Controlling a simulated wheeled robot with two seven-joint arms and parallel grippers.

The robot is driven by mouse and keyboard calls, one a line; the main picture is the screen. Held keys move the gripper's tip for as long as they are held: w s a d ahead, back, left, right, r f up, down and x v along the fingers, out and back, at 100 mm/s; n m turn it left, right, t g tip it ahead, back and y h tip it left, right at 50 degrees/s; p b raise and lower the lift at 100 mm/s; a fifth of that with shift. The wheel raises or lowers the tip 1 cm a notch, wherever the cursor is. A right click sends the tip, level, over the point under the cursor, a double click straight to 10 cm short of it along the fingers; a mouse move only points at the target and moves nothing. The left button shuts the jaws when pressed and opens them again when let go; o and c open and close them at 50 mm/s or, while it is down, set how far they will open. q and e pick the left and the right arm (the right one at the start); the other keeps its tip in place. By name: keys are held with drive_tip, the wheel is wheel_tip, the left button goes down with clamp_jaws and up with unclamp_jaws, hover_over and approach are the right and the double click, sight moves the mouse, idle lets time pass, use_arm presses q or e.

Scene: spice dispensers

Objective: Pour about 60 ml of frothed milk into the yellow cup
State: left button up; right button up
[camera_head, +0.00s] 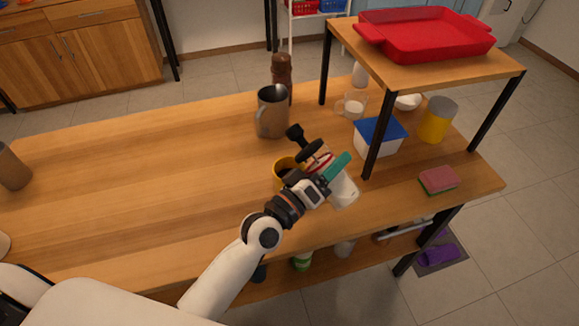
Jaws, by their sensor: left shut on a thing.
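A yellow cup (283,178) stands on the wooden table, its right side hidden behind my left gripper. My left gripper (322,172) is low over the table, in front and to the right of the cup. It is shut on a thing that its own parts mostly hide. A white piece with a red rim (345,190) and a teal strip (337,166) show at the gripper; I cannot tell which of them it holds. A grey metal pitcher (271,117) stands upright behind the cup, apart from the gripper. My right gripper is not in view.
A raised wooden shelf (440,68) with a red tray (425,42) stands on the right. Under and near it are a blue-lidded box (380,138), a glass (352,104), a yellow tin (437,122) and a sponge (438,180). A brown mill (282,72) stands behind the pitcher. The table's left half is mostly clear.

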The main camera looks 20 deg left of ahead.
use_arm(q)
drive_tip(key=shift+r, duration=0.15)
idle(0.3)
drive_tip(key=shift+a+f+n+t+b, duration=0.15)
drive_tip(key=shift+n+b, duration=0.15)
drive_tip(key=shift+n, duration=0.35)
drive_tip(key=shift+d+f+n+t+b, duration=0.15)
drive_tip(key=shift+n+b, duration=0.15)
drive_tip(key=shift+n, duration=0.35)
idle(1.1)
drive_tip(key=shift+w+a+r+n+y, duration=0.15)
drive_tip(key=shift+r+n+y, duration=0.1)
drive_tip(key=shift+n, duration=0.25)
drive_tip(key=shift+s+a+r+n+y, duration=0.15)
drive_tip(key=shift+r+n+y, duration=0.1)
drive_tip(key=shift+n, duration=0.25)
idle(2.5)
